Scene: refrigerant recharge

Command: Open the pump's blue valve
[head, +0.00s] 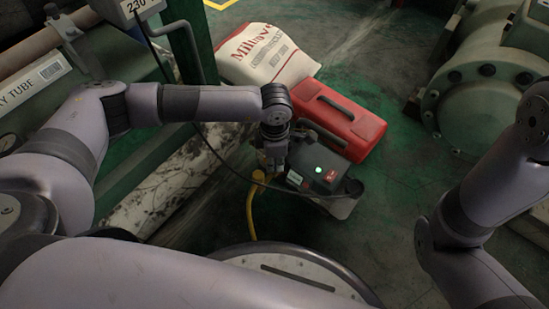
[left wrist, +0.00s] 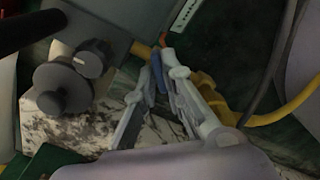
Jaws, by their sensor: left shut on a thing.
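The pump (head: 322,172) stands on the floor in the middle of the head view, with a lit green light and a red switch on its top. My left gripper (head: 272,166) reaches down at the pump's left end, beside the yellow hose (head: 250,208). In the left wrist view, the blue valve (left wrist: 157,70) is a narrow blue handle between the fingertips of my left gripper (left wrist: 160,82), which are shut on it. The yellow hose also shows to the right there (left wrist: 285,112). The head view hides the blue valve behind the gripper. My right gripper is out of view.
A red case (head: 338,118) lies just behind the pump, with a white and red sack (head: 267,58) beyond it. Green machinery (head: 490,80) stands at the right. Green floor is clear right of the pump.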

